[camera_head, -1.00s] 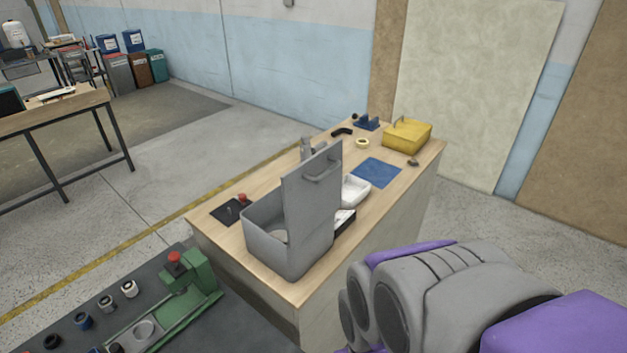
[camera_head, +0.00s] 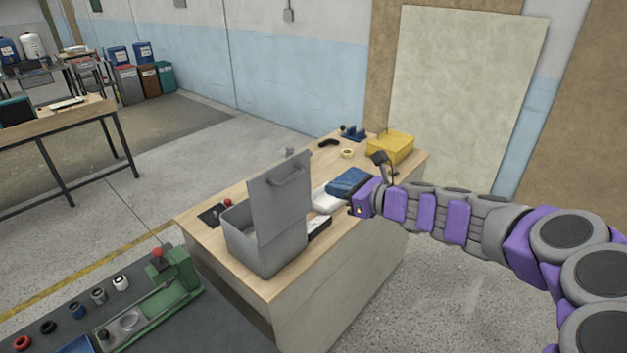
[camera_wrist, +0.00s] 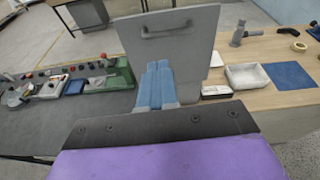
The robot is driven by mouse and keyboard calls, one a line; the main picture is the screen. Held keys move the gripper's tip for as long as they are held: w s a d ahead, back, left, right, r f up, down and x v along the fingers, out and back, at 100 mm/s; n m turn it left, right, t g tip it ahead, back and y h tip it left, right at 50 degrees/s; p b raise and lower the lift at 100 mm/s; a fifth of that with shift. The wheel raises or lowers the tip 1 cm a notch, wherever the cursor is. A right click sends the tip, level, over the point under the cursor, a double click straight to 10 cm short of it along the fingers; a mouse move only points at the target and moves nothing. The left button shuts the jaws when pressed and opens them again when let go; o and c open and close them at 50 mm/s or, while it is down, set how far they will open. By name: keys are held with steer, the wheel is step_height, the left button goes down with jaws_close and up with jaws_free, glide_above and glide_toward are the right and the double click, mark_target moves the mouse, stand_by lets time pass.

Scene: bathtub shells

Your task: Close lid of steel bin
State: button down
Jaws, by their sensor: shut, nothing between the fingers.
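The grey steel bin (camera_head: 268,250) stands on the near part of the wooden workbench. In the head view my wrist is right of the lid; the fingers are unclear there.
A white tray (camera_wrist: 248,77) and blue mat (camera_wrist: 289,75) lie right of the lid. A yellow box (camera_head: 392,148) and a tape roll (camera_head: 347,153) are farther back. A dark bench with a green fixture (camera_head: 165,292) stands at the front left.

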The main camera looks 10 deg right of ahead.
steer(key=b, duration=0.3)
glide_toward(294, 175)
steer(key=shift+m, duration=0.4)
steer(key=x, duration=0.6)
steer(key=shift+w+a+f, duration=0.25)
steer(key=shift+w+r+p, duration=0.1)
steer(key=shift+r+p, duration=0.05)
steer(key=shift+p, duration=0.5)
